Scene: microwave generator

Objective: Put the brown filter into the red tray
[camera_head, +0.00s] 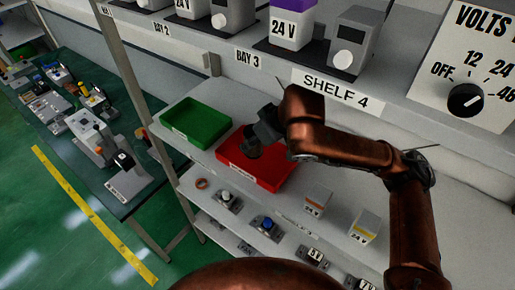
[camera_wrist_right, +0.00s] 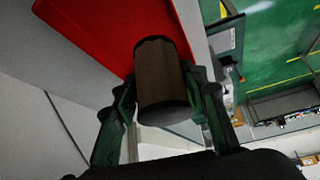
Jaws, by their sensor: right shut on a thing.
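The red tray (camera_head: 270,178) stands on the shelf below the SHELF 4 label, and it also shows at the top of the right wrist view (camera_wrist_right: 85,30). The brown filter (camera_wrist_right: 160,75) is a brown cylinder with dark ends, held between the two fingers of my right gripper (camera_wrist_right: 165,100). In the head view my right gripper (camera_head: 254,142) is over the red tray, with the filter mostly hidden in its dark shape. I cannot tell whether the filter touches the tray. My left gripper is not in view.
A green tray (camera_head: 196,123) stands left of the red tray. Two small boxes marked 24 V (camera_head: 316,200) stand to the right. An orange ring (camera_head: 201,184) and button units (camera_head: 266,226) lie on the lower shelf. An upper shelf (camera_head: 330,90) overhangs behind.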

